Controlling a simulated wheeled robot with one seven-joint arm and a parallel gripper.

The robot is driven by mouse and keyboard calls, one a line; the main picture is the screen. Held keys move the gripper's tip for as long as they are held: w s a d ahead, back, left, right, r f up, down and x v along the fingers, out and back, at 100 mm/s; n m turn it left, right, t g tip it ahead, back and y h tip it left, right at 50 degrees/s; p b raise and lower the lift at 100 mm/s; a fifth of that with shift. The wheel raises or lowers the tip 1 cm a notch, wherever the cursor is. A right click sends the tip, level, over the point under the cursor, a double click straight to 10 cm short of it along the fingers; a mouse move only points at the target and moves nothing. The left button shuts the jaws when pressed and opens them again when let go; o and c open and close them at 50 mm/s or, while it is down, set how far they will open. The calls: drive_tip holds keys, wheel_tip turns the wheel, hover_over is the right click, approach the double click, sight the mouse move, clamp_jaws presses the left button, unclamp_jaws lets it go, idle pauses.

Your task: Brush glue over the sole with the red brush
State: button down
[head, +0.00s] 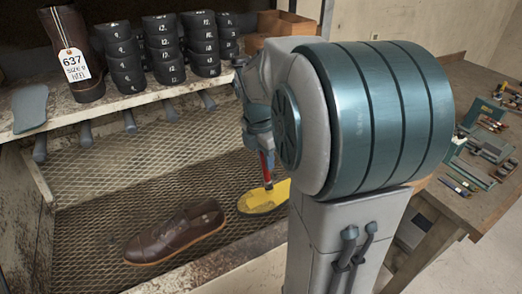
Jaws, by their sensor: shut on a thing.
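My gripper (259,138) is in the head view, left of my large arm joint, pointing down. It is shut on the red brush (265,166), which is held upright. The brush's lower tip is at or just above a flat, yellow, sole-shaped piece (258,202) on the mesh tray. I cannot tell whether they touch. My arm hides the right end of the yellow piece. A brown shoe (172,236) lies on the mesh to the left of it. The gripper's fingers are small and partly hidden.
The mesh tray (95,222) has free room around the shoe. A shelf (110,100) above it holds stacked black heels (160,50), a tagged brown boot (78,50) and a grey sole shape (30,107). A wooden workbench (440,190) with tools stands at right.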

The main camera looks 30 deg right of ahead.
sight(267, 181)
wheel_tip(267, 181, down, 5)
drive_tip(key=b, duration=0.4)
drive_tip(key=shift+s+f, duration=0.1)
drive_tip(key=w+a+p, duration=0.2)
drive_tip(key=w+a, duration=0.1)
drive_tip(key=w, duration=0.4)
drive_tip(key=shift+a, duration=0.4)
